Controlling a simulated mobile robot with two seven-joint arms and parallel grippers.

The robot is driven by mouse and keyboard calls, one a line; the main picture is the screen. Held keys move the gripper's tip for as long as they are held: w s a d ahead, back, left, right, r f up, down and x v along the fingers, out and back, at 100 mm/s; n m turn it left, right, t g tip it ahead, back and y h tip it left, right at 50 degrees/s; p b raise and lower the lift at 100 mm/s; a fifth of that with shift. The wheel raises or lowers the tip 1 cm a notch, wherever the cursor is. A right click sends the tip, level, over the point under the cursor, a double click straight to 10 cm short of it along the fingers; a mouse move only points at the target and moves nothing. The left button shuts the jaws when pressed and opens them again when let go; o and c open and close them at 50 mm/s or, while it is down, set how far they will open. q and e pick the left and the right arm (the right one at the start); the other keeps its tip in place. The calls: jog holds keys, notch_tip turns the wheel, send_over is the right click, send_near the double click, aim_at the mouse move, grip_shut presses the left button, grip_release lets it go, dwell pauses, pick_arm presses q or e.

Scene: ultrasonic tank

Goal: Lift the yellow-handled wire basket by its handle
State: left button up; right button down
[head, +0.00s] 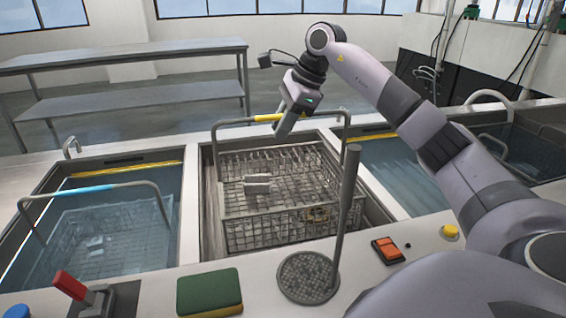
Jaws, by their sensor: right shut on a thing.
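The yellow-handled wire basket (238,237) is in the middle tank, with metal parts lying in it. Its handle, a metal bar with a yellow grip (267,117), stands upright above the far side of the tank. My right gripper (283,132) comes from the upper right and is shut on the handle near the yellow grip. The gripper hides part of the bar, and its fingertips are small in the view. I cannot tell whether the basket is off the tank floor. My left gripper is not in view.
A blue-handled basket (104,187) sits in the water-filled left tank. A right tank (395,165) also holds water. A metal post (347,200) on a round mesh base stands in front. A green sponge (208,292), red lever (70,285) and orange switch (388,250) are along the front edge.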

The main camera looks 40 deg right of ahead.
jog(key=shift+r, duration=0.2)
notch_tip(320, 180, up, 19)
jog(key=p, duration=0.6)
jog(key=shift+f, duration=0.2)
